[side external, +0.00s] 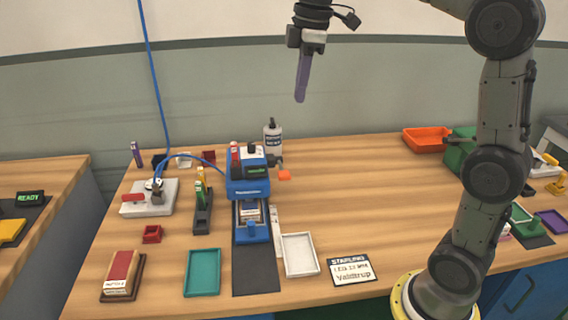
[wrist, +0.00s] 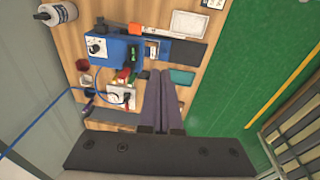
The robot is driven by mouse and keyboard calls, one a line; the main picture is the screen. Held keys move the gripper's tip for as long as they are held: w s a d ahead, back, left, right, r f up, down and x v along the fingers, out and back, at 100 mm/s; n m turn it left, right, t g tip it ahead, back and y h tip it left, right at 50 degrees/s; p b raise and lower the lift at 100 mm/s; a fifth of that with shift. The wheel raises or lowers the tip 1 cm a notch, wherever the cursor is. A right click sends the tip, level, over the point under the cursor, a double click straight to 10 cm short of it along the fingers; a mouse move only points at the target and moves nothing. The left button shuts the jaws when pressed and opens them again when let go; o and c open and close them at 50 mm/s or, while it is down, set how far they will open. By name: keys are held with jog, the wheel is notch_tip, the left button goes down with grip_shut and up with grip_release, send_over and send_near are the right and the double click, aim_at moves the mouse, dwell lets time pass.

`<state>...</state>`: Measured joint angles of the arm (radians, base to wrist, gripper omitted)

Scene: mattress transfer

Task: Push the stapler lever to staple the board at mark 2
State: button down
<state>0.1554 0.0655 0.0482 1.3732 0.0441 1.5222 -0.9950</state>
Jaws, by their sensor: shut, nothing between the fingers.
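My gripper (side external: 300,98) is shut and empty, its long purple fingers pointing down high above the bench. In the wrist view its fingers (wrist: 163,72) lie together. The blue stapling machine (side external: 247,187) stands on the bench below and left of my gripper, and also shows in the wrist view (wrist: 108,50). A board (side external: 251,213) with a pale label lies in its blue holder on a dark strip; I cannot read mark 2. I cannot tell which part is the stapler lever.
A white tray (side external: 299,254), a teal tray (side external: 203,272) and a sign (side external: 352,270) lie at the front. A stack of boards (side external: 122,274) is front left. A bottle (side external: 272,136) stands behind the machine. The blue hose (side external: 152,70) hangs from above. The bench right of centre is clear.

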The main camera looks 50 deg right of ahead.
jog(key=w+d+f+g, duration=0.1)
jog(key=w+d+f, duration=0.35)
jog(key=w, duration=0.25)
jog(key=g, duration=0.1)
send_over(284, 173)
jog(key=w+d, duration=0.1)
notch_tip(284, 173, down, 6)
jog(key=f, duration=0.1)
jog(key=shift+w+d+r+m+y, duration=0.15)
jog(key=shift+r+m+y, duration=0.1)
jog(key=shift+m+y, duration=0.05)
jog(key=f, duration=0.9)
jog(key=s+a+f, duration=0.1)
jog(key=f, duration=0.4)
